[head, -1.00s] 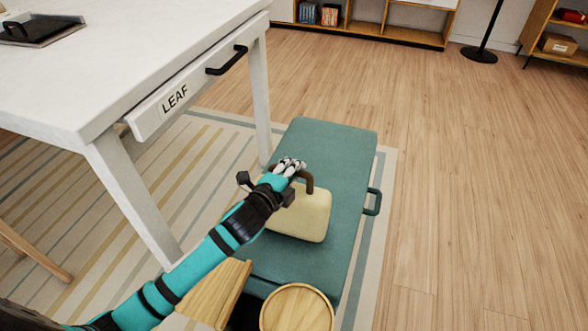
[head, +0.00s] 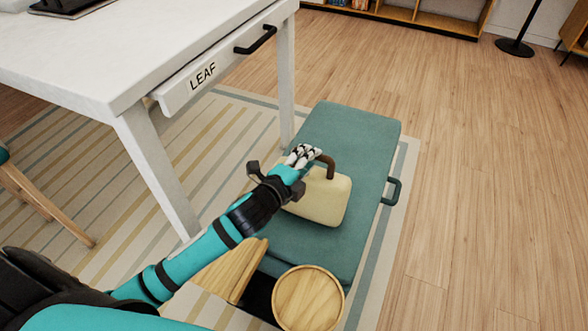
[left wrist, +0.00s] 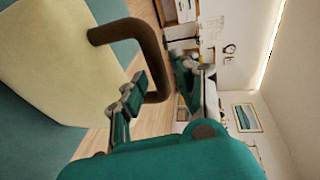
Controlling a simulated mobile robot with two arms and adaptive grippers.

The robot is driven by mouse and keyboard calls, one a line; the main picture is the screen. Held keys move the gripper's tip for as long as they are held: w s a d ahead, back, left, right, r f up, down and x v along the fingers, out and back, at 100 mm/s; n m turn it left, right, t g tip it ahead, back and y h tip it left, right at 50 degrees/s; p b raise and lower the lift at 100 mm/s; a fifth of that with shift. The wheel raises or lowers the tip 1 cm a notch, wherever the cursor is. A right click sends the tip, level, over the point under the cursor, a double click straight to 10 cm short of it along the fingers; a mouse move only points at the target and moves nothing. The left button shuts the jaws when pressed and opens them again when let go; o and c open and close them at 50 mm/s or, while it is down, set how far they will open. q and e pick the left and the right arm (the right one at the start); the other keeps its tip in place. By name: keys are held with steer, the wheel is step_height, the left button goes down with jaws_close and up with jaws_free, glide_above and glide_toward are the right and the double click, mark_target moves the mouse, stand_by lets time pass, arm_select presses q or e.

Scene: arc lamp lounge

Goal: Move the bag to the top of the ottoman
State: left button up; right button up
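The cream bag (head: 322,200) with a brown arched handle (head: 328,163) rests on the teal top of the ottoman (head: 355,130). My left gripper (head: 285,165) is at the bag's handle, at its left side. In the left wrist view the bag (left wrist: 45,60) fills the left. One finger shows inside the handle's loop (left wrist: 152,45) and the other beyond it. The fingers are apart, with a gap showing beside the handle, so the gripper (left wrist: 160,85) looks open around it. My right gripper is not in view.
A white table (head: 110,70) with a drawer marked LEAF stands left of the ottoman. A round wooden top (head: 307,299) is at the ottoman's near end. A dark side handle (head: 392,191) juts from the ottoman's right. The wooden floor at right is clear.

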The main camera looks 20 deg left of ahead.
arm_select(q)
steer(key=v, duration=0.7)
steer(key=shift+s+p, duration=0.35)
steer(key=shift+p, duration=0.05)
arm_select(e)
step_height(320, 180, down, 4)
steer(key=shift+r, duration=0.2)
arm_select(q)
steer(key=shift+a+r, duration=0.1)
